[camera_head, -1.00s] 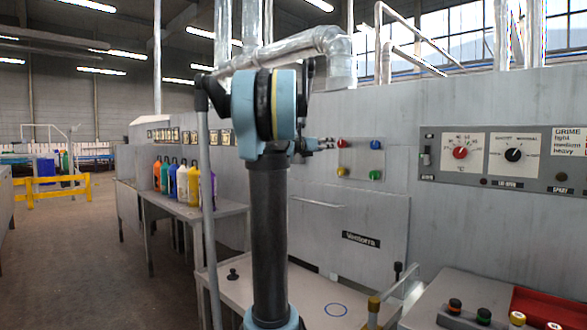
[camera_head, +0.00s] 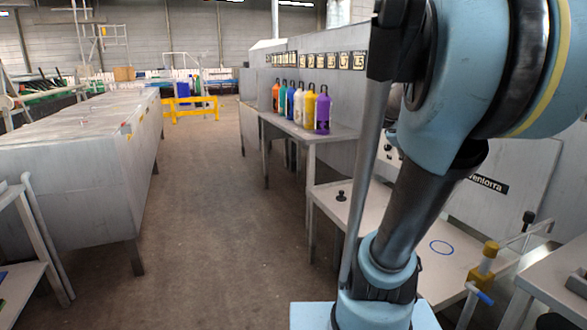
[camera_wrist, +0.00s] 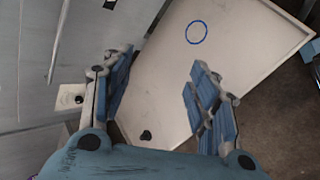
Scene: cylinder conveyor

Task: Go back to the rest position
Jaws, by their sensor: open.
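My gripper (camera_wrist: 160,105) shows in the wrist view with its two blue-padded fingers spread wide apart. It is open and nothing is between the fingers. Below it is a pale table (camera_wrist: 235,45) with a blue ring mark (camera_wrist: 197,32) and a small black knob (camera_wrist: 146,135). In the head view my arm fills the right side and the gripper itself is hidden behind it. The same table (camera_head: 395,215) stands behind my arm there, with the blue ring (camera_head: 441,247) to its right and the black knob (camera_head: 341,196) to its left.
Several coloured bottles (camera_head: 300,105) stand in a row on a grey side table (camera_head: 325,135). A long grey bench (camera_head: 60,150) is at the left. A yellow barrier (camera_head: 190,108) stands far back. The brown floor (camera_head: 210,220) between is clear.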

